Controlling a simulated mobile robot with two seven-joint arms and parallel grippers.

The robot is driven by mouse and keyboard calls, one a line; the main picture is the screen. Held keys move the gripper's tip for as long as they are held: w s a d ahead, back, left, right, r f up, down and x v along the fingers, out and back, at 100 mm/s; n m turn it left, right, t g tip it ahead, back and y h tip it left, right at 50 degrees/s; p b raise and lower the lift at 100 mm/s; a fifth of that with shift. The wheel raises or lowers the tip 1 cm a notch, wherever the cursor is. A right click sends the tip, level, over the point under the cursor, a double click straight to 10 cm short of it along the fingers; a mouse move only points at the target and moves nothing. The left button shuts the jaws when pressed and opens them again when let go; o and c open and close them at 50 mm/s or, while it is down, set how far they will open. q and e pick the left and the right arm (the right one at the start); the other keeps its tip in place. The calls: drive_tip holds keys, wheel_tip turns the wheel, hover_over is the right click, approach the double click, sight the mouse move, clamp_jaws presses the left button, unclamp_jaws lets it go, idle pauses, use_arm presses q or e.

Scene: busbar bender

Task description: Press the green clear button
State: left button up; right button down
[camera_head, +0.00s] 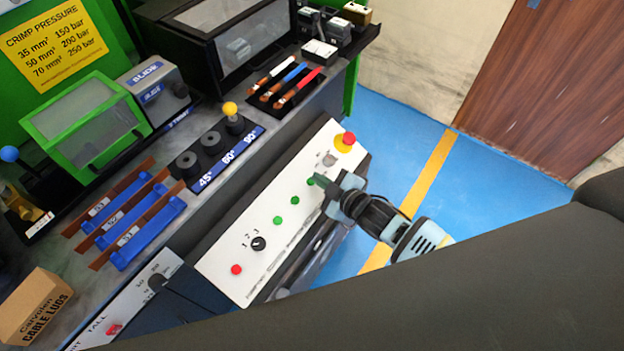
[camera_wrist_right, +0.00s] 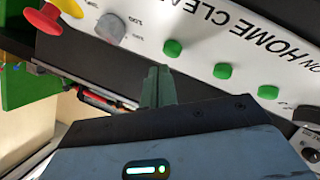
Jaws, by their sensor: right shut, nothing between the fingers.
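The bender's white control panel (camera_head: 232,255) carries a row of three green buttons. The one nearest the emergency stop (camera_head: 310,181) appears to be the clear button; in the right wrist view it (camera_wrist_right: 173,48) sits closest to the word CLEAR. The other two green buttons (camera_head: 294,200) (camera_head: 277,221) lie further down the row. My right gripper (camera_head: 318,180) is shut and empty, its fingertips right beside the clear button. In the right wrist view the fingertips (camera_wrist_right: 158,72) are just short of that button in the picture; I cannot tell whether they touch. My left gripper is not in view.
A red emergency stop (camera_head: 348,138) on yellow and a grey selector (camera_head: 329,160) sit above the clear button. A black knob (camera_head: 258,243) and a red button (camera_head: 236,269) sit at the panel's lower end. Blue floor (camera_head: 405,120) is open to the right.

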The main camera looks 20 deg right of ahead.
idle(0.4)
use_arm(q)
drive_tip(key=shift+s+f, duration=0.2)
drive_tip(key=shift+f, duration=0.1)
use_arm(e)
drive_tip(key=shift+w+a+f, duration=0.15)
drive_tip(key=shift+f, duration=0.25)
